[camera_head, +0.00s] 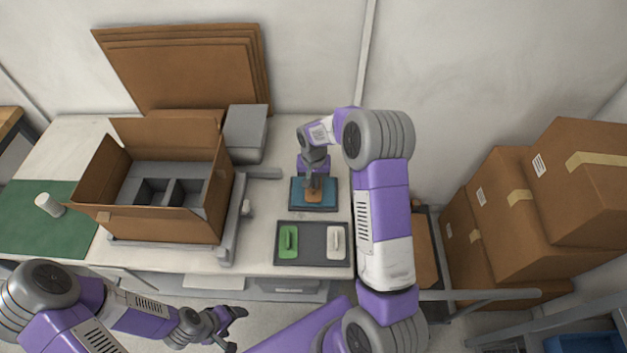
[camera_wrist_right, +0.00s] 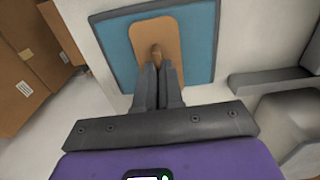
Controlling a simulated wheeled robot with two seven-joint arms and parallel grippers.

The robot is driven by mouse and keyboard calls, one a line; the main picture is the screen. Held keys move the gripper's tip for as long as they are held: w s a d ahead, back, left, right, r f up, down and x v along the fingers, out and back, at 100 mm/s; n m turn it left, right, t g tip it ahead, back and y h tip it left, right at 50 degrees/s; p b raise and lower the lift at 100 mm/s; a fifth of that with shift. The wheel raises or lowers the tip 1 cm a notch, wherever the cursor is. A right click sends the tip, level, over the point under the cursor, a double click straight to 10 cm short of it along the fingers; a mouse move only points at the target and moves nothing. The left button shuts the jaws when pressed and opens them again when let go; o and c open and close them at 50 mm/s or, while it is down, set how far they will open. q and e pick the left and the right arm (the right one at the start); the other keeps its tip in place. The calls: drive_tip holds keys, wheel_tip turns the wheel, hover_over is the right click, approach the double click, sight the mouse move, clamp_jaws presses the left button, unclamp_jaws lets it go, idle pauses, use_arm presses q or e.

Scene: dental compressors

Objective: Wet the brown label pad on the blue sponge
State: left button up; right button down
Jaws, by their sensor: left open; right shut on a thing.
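The blue sponge (camera_head: 302,200) lies in a dark tray on the table, right of the open box. The brown label pad (camera_head: 314,196) is over the sponge, and in the right wrist view the pad (camera_wrist_right: 168,38) appears flat against the blue sponge (camera_wrist_right: 203,62). My right gripper (camera_head: 313,184) reaches down from above and is shut on the pad's handle; it also shows in the right wrist view (camera_wrist_right: 158,68). Whether the pad presses on the sponge or hovers just above is hard to tell. My left gripper (camera_head: 232,325) is open and empty, in front of the table.
A dark tray (camera_head: 313,248) with a green pad (camera_head: 289,241) and a white pad (camera_head: 335,243) sits in front of the sponge. An open cardboard box (camera_head: 165,220) stands left. Stacked cartons (camera_head: 515,215) stand right. A white cylinder (camera_head: 49,205) is on the green mat (camera_head: 40,230).

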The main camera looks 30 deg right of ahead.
drive_tip(key=shift+f+b, duration=0.45)
drive_tip(key=shift+f, duration=0.1)
idle(1.3)
drive_tip(key=shift+r, duration=0.1)
drive_tip(key=shift+r+p, duration=2.4)
drive_tip(key=shift+r, duration=1.05)
